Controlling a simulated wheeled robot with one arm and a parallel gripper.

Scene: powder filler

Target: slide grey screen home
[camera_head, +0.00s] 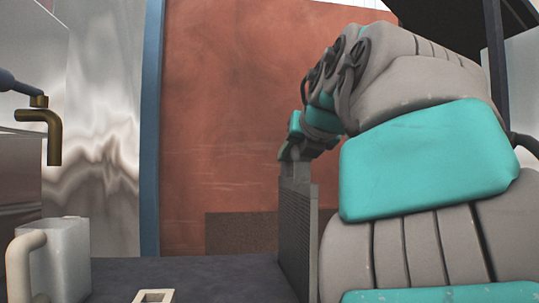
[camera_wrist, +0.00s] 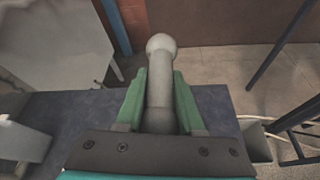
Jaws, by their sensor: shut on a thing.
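The grey screen (camera_head: 296,235) is a thin upright mesh panel in the head view, seen nearly edge-on. My gripper (camera_head: 295,150) is at its top edge. In the wrist view my gripper (camera_wrist: 158,78) has its two green fingers shut on a grey handle (camera_wrist: 159,92) with a round knob at its end. The handle appears to belong to the screen, but the join is hidden. The screen's lower end meets the dark table's (camera_head: 215,275) area, and its right side is partly hidden by my arm.
A brass tap (camera_head: 52,135) juts out at the left. A translucent jug (camera_head: 65,255) and a pale square frame (camera_head: 153,296) are at lower left. A blue post (camera_head: 151,130) stands before a rust-red wall (camera_head: 225,110). The table between the jug and the screen is mostly clear.

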